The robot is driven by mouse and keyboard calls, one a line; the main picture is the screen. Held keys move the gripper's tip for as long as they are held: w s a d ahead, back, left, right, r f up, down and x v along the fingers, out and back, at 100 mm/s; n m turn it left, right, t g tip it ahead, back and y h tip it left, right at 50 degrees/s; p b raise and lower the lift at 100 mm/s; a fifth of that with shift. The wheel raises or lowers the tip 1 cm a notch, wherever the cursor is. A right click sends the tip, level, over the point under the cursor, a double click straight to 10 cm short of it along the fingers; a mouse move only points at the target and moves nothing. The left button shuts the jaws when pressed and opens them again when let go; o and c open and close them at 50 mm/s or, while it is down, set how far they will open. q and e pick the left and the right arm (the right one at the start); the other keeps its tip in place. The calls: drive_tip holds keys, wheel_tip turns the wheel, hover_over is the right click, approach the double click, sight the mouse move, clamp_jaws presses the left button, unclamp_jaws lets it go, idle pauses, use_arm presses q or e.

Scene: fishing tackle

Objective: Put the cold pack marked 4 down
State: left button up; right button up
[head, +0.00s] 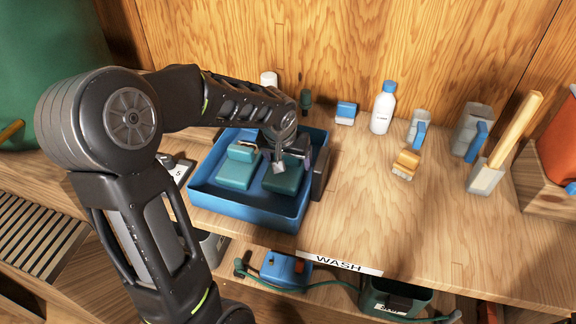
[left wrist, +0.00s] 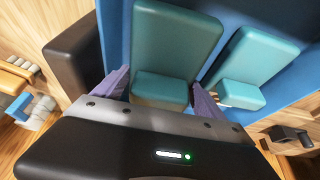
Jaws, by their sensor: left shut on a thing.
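A dark green cold pack (head: 284,178) is inside the blue tray (head: 265,217), on its right side. My left gripper (head: 284,157) reaches down over it. In the left wrist view the purple fingers of the gripper (left wrist: 162,92) are shut on the raised block of this dark green pack (left wrist: 172,45). A lighter teal cold pack (head: 236,172) lies beside it in the tray, and it also shows in the left wrist view (left wrist: 255,58). No number is readable on either pack. I cannot tell whether the held pack touches the tray floor. My right gripper is not in view.
A dark block (head: 322,172) stands against the tray's right side. A white bottle (head: 383,108), a blue-topped box (head: 346,113) and several brushes and grey holders stand at the back and right. A WASH label (head: 340,263) marks the front edge.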

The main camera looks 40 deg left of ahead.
sight(287, 163)
use_arm(q)
drive_tip(key=shift+f, duration=1.35)
drive_tip(key=shift+f+b, duration=0.15)
drive_tip(key=shift+b, duration=0.2)
drive_tip(key=o, duration=1.5)
drive_tip(key=shift+r+p, duration=0.25)
drive_tip(key=shift+p, duration=0.05)
drive_tip(key=v, duration=1.2)
drive_tip(key=shift+w, duration=0.1)
